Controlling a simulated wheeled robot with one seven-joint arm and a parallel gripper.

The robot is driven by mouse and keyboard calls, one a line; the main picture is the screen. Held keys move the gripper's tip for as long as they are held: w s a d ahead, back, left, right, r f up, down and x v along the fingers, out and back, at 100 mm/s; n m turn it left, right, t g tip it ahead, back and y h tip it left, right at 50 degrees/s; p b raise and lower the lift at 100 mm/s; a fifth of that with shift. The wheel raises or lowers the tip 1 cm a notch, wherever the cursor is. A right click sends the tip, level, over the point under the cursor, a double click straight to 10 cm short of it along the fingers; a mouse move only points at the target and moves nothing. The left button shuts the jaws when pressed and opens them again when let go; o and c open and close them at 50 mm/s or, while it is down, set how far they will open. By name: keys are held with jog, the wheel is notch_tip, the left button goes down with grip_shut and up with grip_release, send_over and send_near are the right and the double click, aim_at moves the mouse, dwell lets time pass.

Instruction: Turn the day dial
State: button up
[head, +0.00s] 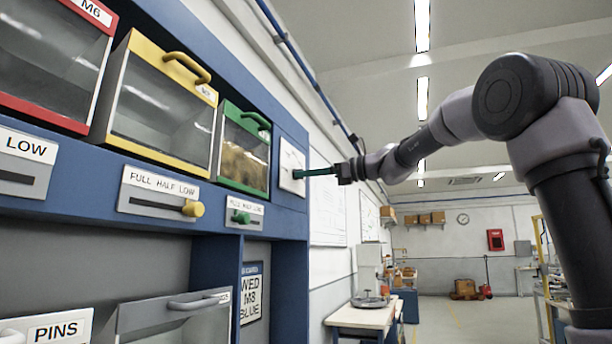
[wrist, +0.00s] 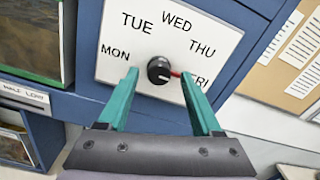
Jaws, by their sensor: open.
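The day dial shows in the wrist view as a black round knob (wrist: 158,70) on a white plate (wrist: 118,48) with MON, TUE, WED, THU and FRI around it. Its red pointer aims right, towards FRI, which my right finger partly covers. My gripper (wrist: 158,74) is open, with one green finger on each side of the knob and a gap to each. In the head view my gripper (head: 318,171) reaches the white dial plate (head: 291,167) on the blue cabinet's right end. The knob itself is hard to make out there.
The blue cabinet (head: 290,225) holds a red-framed, a yellow-framed (head: 160,100) and a green-framed bin (head: 243,147). Below are sliders with a yellow knob (head: 193,208) and a green knob. A card (head: 252,295) reads WED M8 BLUE. Open floor lies beyond, right.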

jog(key=shift+w+a, duration=0.2)
jog(key=shift+a, duration=0.5)
grip_shut()
jog(key=shift+n, duration=8.8)
